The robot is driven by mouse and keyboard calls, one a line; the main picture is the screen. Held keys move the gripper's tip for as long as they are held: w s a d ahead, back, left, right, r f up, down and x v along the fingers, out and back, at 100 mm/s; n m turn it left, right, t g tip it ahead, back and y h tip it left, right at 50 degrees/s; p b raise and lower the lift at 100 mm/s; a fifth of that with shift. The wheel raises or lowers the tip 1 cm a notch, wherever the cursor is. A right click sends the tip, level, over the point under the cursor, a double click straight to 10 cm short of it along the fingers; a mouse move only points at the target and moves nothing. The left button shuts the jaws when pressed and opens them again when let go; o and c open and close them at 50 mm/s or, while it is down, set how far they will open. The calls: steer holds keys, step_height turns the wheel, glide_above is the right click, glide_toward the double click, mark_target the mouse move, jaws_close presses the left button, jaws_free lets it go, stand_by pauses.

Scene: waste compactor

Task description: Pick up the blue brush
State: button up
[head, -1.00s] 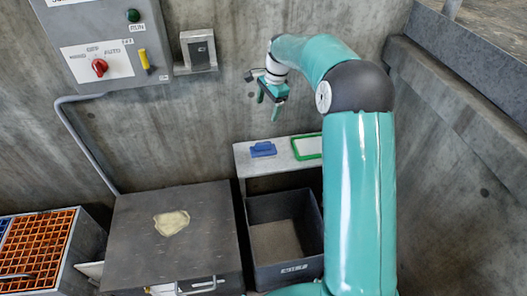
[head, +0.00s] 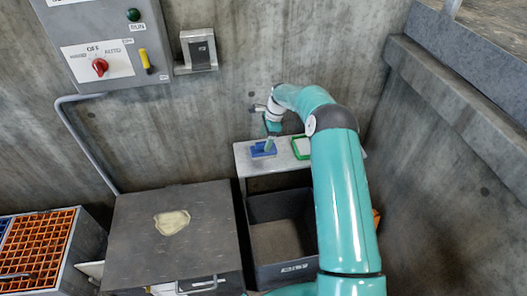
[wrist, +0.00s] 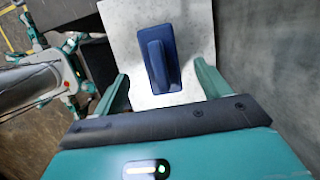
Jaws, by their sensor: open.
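The blue brush (head: 262,149) lies on the pale shelf top, its raised handle facing up. In the wrist view the blue brush (wrist: 158,60) sits between and beyond my two open fingers, with its handle running roughly along the view. My gripper (head: 270,143) is open and empty, pointing down close above the brush in the head view. In the wrist view my gripper's fingertips (wrist: 163,84) stand to the left and right of the brush, apart from it. The remaining height above the brush is hard to judge.
The pale shelf (head: 243,160) also holds a green-rimmed white item (head: 302,147) to the right of the brush. A dark open bin (head: 285,272) stands below the shelf. A dark lidded box (head: 140,240) is to the left. The concrete wall (head: 220,110) rises close behind.

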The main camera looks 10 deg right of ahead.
mark_target(264, 142)
steer(key=x, duration=0.5)
steer(key=shift+f, duration=0.35)
steer(key=shift+c, duration=0.3)
steer(key=c, duration=1.1)
